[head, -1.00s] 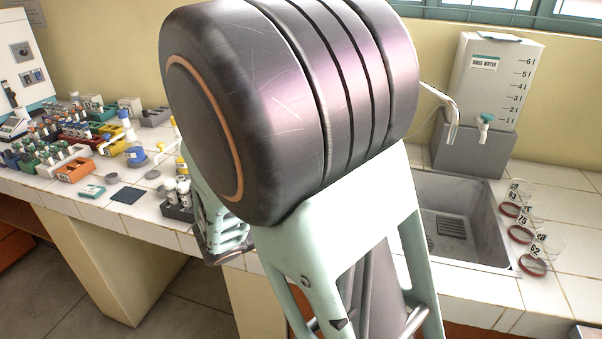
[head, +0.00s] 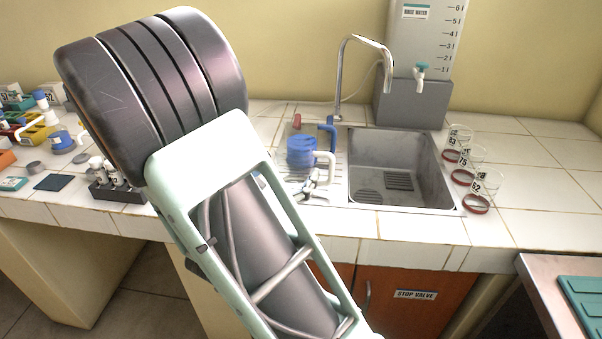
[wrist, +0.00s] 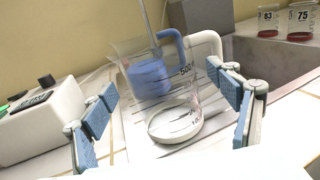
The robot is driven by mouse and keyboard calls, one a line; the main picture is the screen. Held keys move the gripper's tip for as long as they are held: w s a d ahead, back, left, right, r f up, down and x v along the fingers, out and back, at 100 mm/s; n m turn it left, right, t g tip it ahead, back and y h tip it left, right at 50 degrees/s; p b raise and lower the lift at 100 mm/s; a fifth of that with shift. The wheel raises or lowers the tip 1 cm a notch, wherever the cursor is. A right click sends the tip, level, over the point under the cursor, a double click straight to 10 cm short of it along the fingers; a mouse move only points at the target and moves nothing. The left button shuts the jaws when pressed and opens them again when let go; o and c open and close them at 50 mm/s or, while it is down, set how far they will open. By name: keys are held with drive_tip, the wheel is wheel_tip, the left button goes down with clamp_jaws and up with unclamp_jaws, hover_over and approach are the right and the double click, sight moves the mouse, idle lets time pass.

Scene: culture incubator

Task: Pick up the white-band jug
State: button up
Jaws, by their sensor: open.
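The white-band jug (wrist: 176,118) is a clear beaker with a white ring near its base, a "500" mark and a white handle (wrist: 207,45). In the wrist view it stands upright on the ribbed drainboard, ahead of my gripper (wrist: 162,84). My gripper is open and empty, with one blue-padded finger on each side of the jug in the picture; I cannot tell whether the jug is between them in depth. In the head view, the white handle (head: 325,157) shows left of the sink, and the jug's body is hard to make out.
A blue-band jug (wrist: 150,78) with a blue handle stands close behind the white-band jug. A white device with knobs (wrist: 42,120) is at left.

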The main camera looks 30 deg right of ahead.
sight(302, 153)
drive_tip(key=x, duration=0.4)
drive_tip(key=shift+w+d, duration=0.1)
drive_tip(key=shift+d, duration=0.05)
drive_tip(key=shift+c, duration=0.6)
drive_tip(key=c, duration=1.2)
drive_tip(key=shift+r, duration=0.1)
